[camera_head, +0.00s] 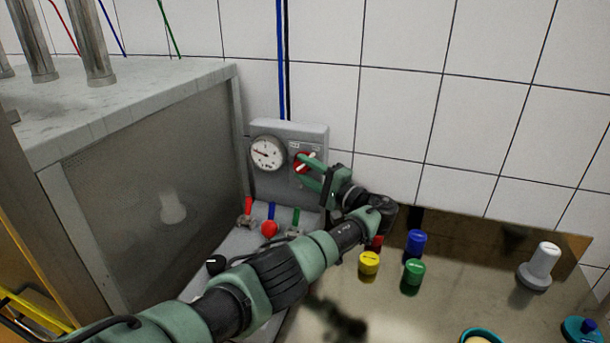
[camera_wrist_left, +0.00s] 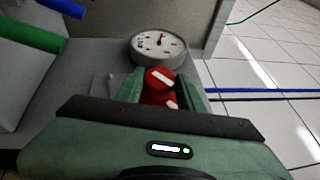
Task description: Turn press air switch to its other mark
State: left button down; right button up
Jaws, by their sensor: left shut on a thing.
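The press air switch (camera_head: 303,164) is a red knob with a white pointer bar, on the front of a grey control box (camera_head: 262,190). My left gripper (camera_head: 305,170) reaches it from the right, with its green fingers on either side of the knob. In the left wrist view the red knob (camera_wrist_left: 160,80) sits between the two fingers of my left gripper (camera_wrist_left: 168,88), which is shut on it. The white bar lies slanted there. The marks around the knob are too small or covered to read. My right gripper is not in view.
A round pressure gauge (camera_head: 267,153) is left of the switch. Below it are small levers with red (camera_head: 248,206), blue (camera_head: 271,210) and green (camera_head: 295,217) handles. Yellow (camera_head: 369,263), blue (camera_head: 416,241) and green (camera_head: 413,271) capped items and a white stamp-like piece (camera_head: 540,266) stand on the worktop at right.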

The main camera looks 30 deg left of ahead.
pick_arm(q)
jog(key=shift+f, duration=0.1)
dwell(0.3)
jog(key=c, duration=0.9)
grip_release()
jog(key=b+v, duration=0.2)
jog(key=v, duration=0.6)
